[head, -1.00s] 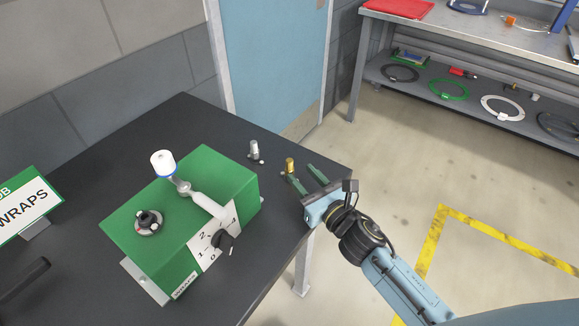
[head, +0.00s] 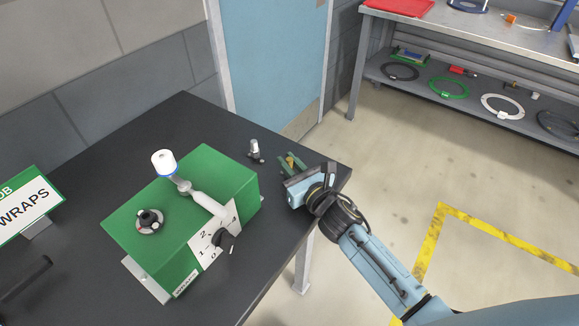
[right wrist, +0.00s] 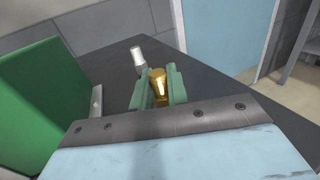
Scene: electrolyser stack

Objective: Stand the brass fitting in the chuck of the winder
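The brass fitting (head: 290,160) is a small gold piece near the table's right edge. My right gripper (head: 292,163) has its two green fingers on either side of it. In the right wrist view the fitting (right wrist: 158,84) fills the narrow gap between the fingers, which look closed on its sides. Its lower end is hidden, so I cannot tell if it touches the table. The winder (head: 180,200) is a green box with a crank arm and white knob (head: 163,162). A dark round part on a grey ring, seemingly its chuck (head: 150,221), sits on top. My left gripper is not in view.
A silver fitting (head: 255,148) stands behind the brass one. A black selector knob (head: 223,240) is on the winder's numbered front. A green WRAPS sign (head: 24,205) and a dark bar (head: 25,280) are at left. The black table (head: 135,130) is bare behind the winder.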

